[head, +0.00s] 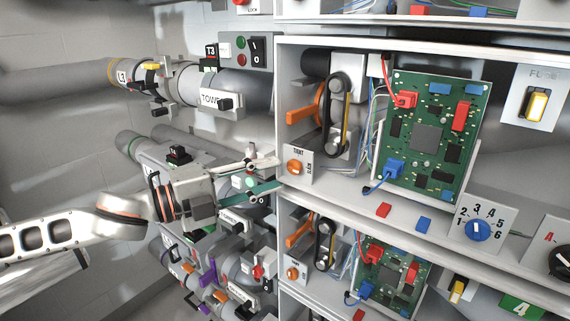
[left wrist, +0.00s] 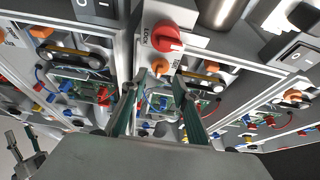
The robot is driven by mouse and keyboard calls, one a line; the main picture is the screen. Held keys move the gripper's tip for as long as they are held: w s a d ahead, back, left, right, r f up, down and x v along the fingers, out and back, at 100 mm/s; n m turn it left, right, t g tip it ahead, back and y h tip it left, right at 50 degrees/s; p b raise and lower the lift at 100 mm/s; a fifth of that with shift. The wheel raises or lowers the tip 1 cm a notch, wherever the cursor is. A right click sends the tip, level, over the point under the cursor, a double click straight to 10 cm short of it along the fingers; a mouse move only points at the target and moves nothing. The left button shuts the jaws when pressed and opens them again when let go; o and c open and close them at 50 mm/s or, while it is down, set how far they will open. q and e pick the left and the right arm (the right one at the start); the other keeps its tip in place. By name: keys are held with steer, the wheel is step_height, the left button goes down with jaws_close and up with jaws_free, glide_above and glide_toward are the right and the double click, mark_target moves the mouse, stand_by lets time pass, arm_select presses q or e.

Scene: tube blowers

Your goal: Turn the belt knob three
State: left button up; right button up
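An orange knob (head: 295,167) sits on a white plate with tight-and-slack style lettering, at the left edge of the middle open cabinet bay. Beside it, a black belt (head: 338,115) runs around two pulleys. My left gripper (head: 279,171) is open and empty, its fingertips just left of the orange knob. In the left wrist view the fingers (left wrist: 159,82) are spread, and an orange knob (left wrist: 160,67) shows between and beyond their tips. Contact cannot be told. A similar orange knob (head: 292,273) is in the bay below.
A green circuit board (head: 433,135) with red and blue plugs stands right of the belt. A blue numbered dial (head: 478,230) is at the shelf's front. Grey tubes (head: 245,85) with clamps crowd the left. A red lock knob (left wrist: 167,37) shows in the left wrist view.

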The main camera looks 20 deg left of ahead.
mark_target(290, 170)
arm_select(q)
steer(key=shift+p+x, duration=0.5)
steer(key=shift+x, duration=1.85)
steer(key=c, duration=0.8)
